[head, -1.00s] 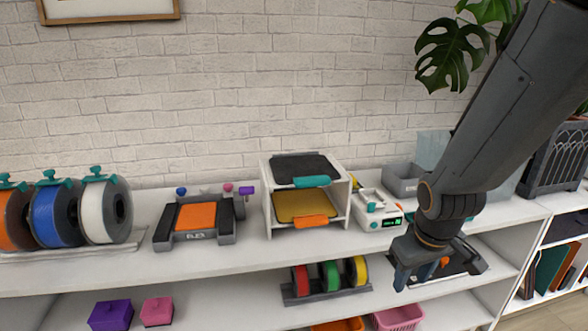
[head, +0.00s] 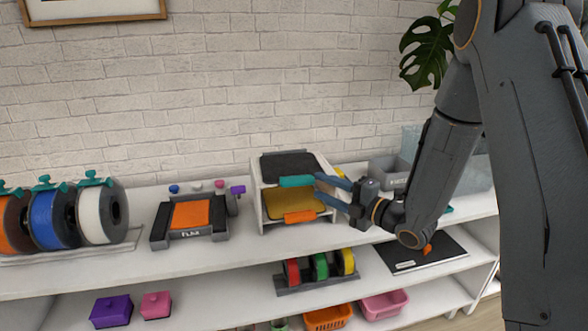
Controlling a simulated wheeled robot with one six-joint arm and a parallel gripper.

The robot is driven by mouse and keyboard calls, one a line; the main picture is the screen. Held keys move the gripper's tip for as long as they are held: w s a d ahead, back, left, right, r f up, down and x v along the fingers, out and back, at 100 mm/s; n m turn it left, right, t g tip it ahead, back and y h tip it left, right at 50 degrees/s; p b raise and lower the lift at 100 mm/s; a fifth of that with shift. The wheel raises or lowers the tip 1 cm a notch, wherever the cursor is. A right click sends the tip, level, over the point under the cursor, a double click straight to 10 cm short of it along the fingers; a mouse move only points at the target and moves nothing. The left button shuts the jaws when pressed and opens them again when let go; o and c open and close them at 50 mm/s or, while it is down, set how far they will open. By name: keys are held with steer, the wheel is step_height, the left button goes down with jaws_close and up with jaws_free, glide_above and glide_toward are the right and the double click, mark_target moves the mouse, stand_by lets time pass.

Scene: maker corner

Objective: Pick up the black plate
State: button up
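The black plate (head: 288,164) with a teal front tab (head: 296,181) lies in the top level of a small white rack (head: 258,206). A yellow plate (head: 290,203) with an orange tab (head: 299,217) lies in the level below. My gripper (head: 318,185) comes in from the right at the front right of the rack. Its two blue fingers are apart, near the right end of the teal tab. I cannot tell whether they touch it. Part of the rack's right side is hidden behind my gripper.
A heat-bed machine with an orange plate (head: 190,214) stands left of the rack, and filament spools (head: 100,216) further left. A grey bin (head: 388,170) stands behind my arm. A dark flat board (head: 425,252) lies lower right. The counter front between machine and rack is clear.

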mark_target(304, 177)
steer(key=shift+p+x, duration=0.35)
steer(key=shift+x, duration=0.85)
steer(key=shift+p+x, duration=1.15)
steer(key=shift+x, duration=1.55)
steer(key=shift+r, duration=0.15)
jaws_close()
steer(key=shift+r, duration=0.15)
steer(key=shift+r+b, duration=1.25)
steer(key=shift+r, duration=3.65)
